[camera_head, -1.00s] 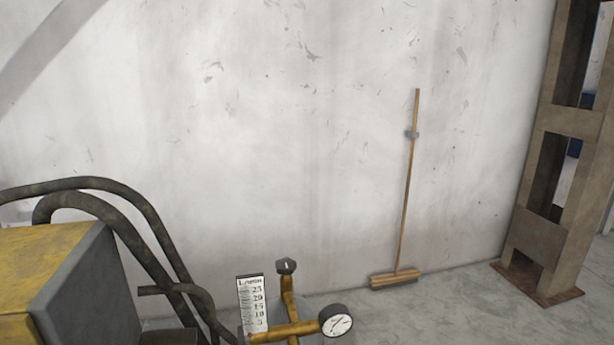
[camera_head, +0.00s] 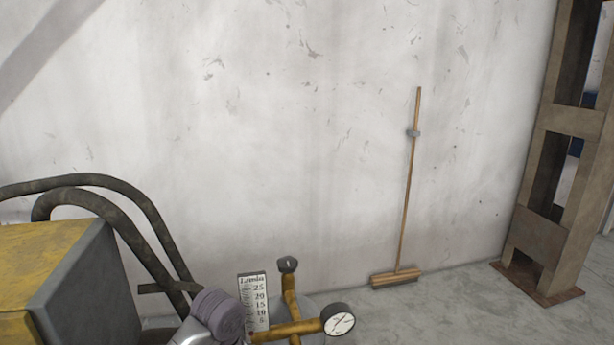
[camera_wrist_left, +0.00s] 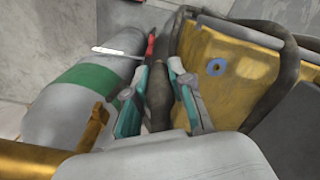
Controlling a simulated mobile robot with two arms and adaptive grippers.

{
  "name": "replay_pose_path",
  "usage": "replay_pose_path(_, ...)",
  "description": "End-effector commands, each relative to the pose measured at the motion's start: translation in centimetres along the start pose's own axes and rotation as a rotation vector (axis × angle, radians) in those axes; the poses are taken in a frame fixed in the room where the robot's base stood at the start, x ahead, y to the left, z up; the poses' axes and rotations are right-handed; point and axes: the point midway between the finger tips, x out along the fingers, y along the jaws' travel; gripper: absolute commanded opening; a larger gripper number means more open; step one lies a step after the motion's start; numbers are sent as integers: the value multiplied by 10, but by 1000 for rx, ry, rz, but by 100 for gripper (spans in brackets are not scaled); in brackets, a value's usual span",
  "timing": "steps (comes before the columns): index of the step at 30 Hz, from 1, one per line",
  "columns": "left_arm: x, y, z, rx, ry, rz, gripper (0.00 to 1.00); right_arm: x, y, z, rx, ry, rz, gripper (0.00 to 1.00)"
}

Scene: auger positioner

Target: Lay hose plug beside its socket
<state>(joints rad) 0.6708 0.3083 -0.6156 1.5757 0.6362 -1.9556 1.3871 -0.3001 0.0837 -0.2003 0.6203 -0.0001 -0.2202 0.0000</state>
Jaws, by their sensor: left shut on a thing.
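In the left wrist view, my left gripper (camera_wrist_left: 158,72) has its two teal-sided fingers on either side of a dark, hose-like piece (camera_wrist_left: 157,98). It is shut on this piece, which looks like the hose plug, though its end is not clear. The gripper is between a grey cylinder with a green band and a yellow machine. In the head view, only a silver and purple-grey part of my left arm shows at the bottom; the fingers are out of frame. I cannot make out the socket. My right gripper is in neither view.
Dark hoses (camera_head: 137,195) arch over the yellow machine (camera_head: 48,262) at left. A flow scale (camera_head: 254,300) and a round gauge (camera_head: 338,320) on brass pipes stand right of my arm. A broom (camera_head: 405,200) leans on the wall; a steel column (camera_head: 550,160) stands at right.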

Motion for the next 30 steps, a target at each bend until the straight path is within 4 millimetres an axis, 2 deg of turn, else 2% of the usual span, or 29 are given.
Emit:
replay_pose_path(1,-12,9,0,27,11,2,0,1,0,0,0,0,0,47)
replay_pose_path(10,-62,48,34,199,5,3,0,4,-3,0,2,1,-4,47)
replay_pose_path(13,-79,59,54,283,5,4,0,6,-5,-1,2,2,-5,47)
replay_pose_path(16,-96,65,84,408,4,5,0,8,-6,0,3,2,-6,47)
replay_pose_path(18,-102,60,110,509,2,4,0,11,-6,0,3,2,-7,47)
replay_pose_path(21,-100,44,134,609,-1,2,0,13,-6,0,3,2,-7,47)
replay_pose_path(25,-92,17,151,688,-3,1,0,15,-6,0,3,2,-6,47)
replay_pose_path(30,-82,-20,158,738,-1,0,0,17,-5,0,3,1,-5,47)
